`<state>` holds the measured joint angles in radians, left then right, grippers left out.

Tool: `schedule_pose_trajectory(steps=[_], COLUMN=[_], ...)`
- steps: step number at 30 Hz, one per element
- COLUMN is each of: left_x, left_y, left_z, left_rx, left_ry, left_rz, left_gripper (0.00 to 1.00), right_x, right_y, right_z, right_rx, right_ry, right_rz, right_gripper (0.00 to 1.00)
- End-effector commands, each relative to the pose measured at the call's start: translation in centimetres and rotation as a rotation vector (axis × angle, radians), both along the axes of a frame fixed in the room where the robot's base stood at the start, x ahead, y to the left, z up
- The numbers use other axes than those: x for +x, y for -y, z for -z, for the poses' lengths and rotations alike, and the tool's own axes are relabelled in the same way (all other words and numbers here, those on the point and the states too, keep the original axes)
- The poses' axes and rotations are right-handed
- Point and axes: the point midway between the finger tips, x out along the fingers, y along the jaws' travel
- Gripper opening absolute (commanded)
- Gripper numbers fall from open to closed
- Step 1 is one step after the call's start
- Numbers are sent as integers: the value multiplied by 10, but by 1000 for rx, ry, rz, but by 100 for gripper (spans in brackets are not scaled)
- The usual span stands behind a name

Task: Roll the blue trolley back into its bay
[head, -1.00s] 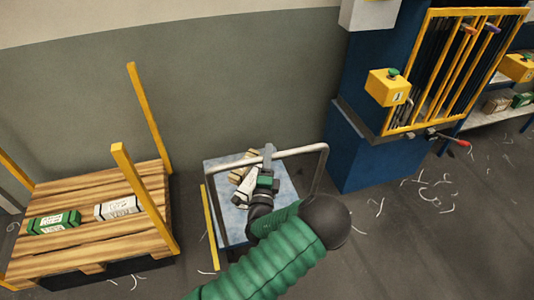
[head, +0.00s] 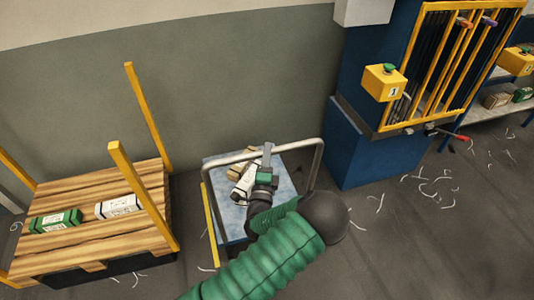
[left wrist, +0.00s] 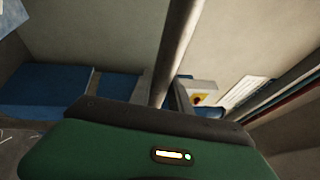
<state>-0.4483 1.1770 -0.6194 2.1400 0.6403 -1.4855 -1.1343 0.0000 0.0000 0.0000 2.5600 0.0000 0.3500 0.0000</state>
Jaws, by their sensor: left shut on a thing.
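The blue trolley (head: 289,187) stands on the floor near the wall, its pale blue deck partly hidden by my arm. Its grey tubular handle (head: 316,165) rises over the deck. My left gripper (head: 267,154) is shut on the top bar of this handle. In the left wrist view the grey bar (left wrist: 178,50) runs up from the gripper. Several beige and white packages (head: 240,175) lie on the deck. A yellow floor line (head: 210,226) runs along the trolley's left side; I cannot tell the bay's other edges. My right gripper is not in view.
A wooden pallet (head: 85,243) with yellow posts and green and white packages stands at left. A blue machine (head: 375,155) with a yellow button box (head: 385,82) stands close at right. Open floor (head: 420,240) with white scraps lies front right.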

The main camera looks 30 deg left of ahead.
Motion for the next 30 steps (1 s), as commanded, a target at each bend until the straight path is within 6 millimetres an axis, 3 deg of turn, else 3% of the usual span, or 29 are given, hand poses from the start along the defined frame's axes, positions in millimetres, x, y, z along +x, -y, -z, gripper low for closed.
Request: schedule_pose_trajectory(steps=[20,30], left_x=[-4,31], left_y=[-10,-53], left_z=[2,3], left_rx=[3,3], left_ry=[-6,-3], left_rz=[-21,-22], left_gripper=[0,0], right_x=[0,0], right_y=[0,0], right_z=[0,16], right_rx=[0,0], right_ry=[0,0], right_rz=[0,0], right_gripper=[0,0])
